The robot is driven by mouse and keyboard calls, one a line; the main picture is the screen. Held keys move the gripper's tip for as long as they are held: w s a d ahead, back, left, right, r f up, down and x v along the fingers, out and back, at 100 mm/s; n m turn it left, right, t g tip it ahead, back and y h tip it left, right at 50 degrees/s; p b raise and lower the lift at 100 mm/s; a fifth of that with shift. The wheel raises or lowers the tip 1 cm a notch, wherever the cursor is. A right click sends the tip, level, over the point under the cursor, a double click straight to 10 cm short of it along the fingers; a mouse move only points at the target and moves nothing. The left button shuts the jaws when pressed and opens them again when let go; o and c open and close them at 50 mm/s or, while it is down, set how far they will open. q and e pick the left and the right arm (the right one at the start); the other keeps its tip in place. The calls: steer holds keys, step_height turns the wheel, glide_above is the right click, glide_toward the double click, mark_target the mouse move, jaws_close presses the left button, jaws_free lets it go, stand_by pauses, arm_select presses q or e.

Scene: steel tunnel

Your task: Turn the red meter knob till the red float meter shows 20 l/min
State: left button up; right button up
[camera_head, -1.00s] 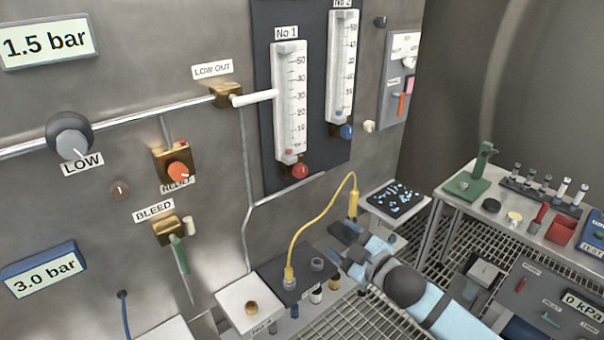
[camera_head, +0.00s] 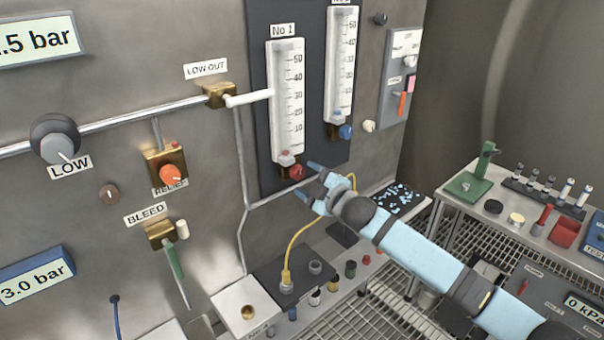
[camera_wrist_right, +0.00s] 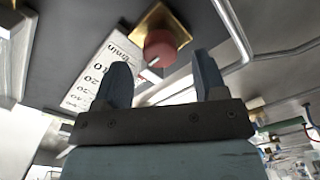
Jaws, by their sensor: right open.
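The red meter knob (camera_head: 297,172) sits at the foot of the white float meter No 1 (camera_head: 285,100) on the dark wall panel. The meter's red float (camera_head: 286,153) is near the bottom of its tube, below the 10 mark. My right gripper (camera_head: 307,179) is open, its fingertips close to the knob's right side. In the right wrist view, the red knob (camera_wrist_right: 160,47) lies just beyond the gap between the two open fingers (camera_wrist_right: 160,72), with no contact visible. My left gripper is not in view.
The meter No 2 with a blue knob (camera_head: 346,131) hangs just to the right. The white LOW OUT lever (camera_head: 249,98) points toward meter No 1. A bench (camera_head: 545,230) stands at the right.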

mark_target(298, 172)
steer(key=shift+x, duration=1.45)
steer(key=shift+c, duration=0.4)
steer(key=c, duration=0.8)
steer(key=shift+c, duration=0.2)
steer(key=shift+r+m+p, duration=0.1)
steer(key=shift+m+p, duration=0.85)
steer(key=shift+m, duration=0.35)
steer(key=shift+m+p, duration=0.7)
steer(key=shift+m, duration=1.4)
